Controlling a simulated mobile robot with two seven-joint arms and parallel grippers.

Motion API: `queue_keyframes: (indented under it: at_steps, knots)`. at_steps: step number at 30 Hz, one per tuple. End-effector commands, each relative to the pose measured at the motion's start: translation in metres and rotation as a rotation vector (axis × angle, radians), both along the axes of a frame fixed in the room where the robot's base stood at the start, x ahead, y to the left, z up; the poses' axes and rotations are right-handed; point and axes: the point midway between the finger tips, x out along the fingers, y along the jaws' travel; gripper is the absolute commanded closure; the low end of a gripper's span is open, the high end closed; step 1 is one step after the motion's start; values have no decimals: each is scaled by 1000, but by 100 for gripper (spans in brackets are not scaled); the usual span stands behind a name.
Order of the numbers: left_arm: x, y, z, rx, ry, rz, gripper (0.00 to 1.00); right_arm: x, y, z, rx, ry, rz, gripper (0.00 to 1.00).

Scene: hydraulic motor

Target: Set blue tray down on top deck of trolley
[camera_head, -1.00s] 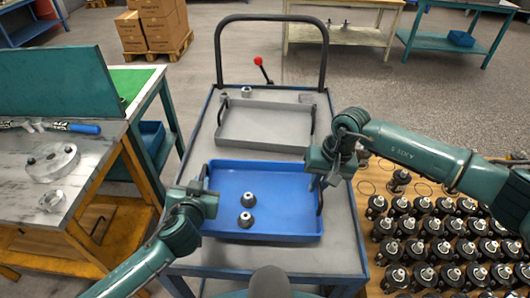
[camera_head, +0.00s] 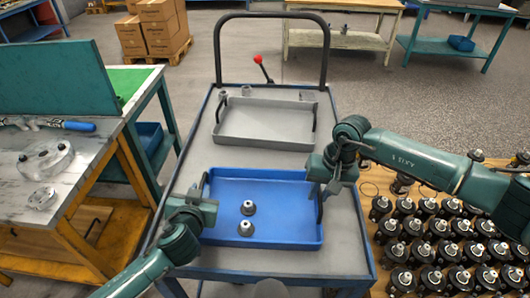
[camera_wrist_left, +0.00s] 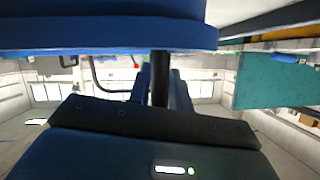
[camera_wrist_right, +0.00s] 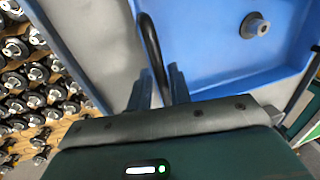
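The blue tray (camera_head: 285,216) is over the near part of the trolley's grey top deck (camera_head: 300,262), roughly level. I cannot tell whether its underside touches the deck. Two small dark metal parts (camera_head: 247,207) stand in its left half; one also shows in the right wrist view (camera_wrist_right: 254,26). My left gripper (camera_head: 205,205) is shut on the tray's left black handle (camera_wrist_left: 160,78). My right gripper (camera_head: 323,185) is shut on its right black handle (camera_wrist_right: 152,50). Both wrist views show the handles between the fingers.
A grey tray (camera_head: 265,140) lies behind the blue one, with small metal parts beyond it. The trolley's black push bar (camera_head: 327,55) rises at the far end. A workbench (camera_head: 85,150) stands left. Several dark motor parts (camera_head: 430,235) stand on the right.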

Motion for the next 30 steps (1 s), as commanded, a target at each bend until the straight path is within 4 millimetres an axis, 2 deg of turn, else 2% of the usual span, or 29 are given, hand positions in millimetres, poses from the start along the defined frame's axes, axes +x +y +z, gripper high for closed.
queue_keyframes:
  at_steps: [4,14,17,24,30]
  knots:
    - [0,-1,1,-2,0,-3,68,0,1,1,3,0,2,68]
    - [-6,-3,3,-5,0,-5,68,-1,3,1,5,1,4,68]
    - [-19,-4,7,-7,1,-6,68,-1,3,1,5,1,4,68]
    - [-67,-6,26,-7,2,-6,68,-1,3,1,6,1,4,68]
    - [-98,-6,40,-5,1,-4,68,-1,3,1,6,1,4,68]
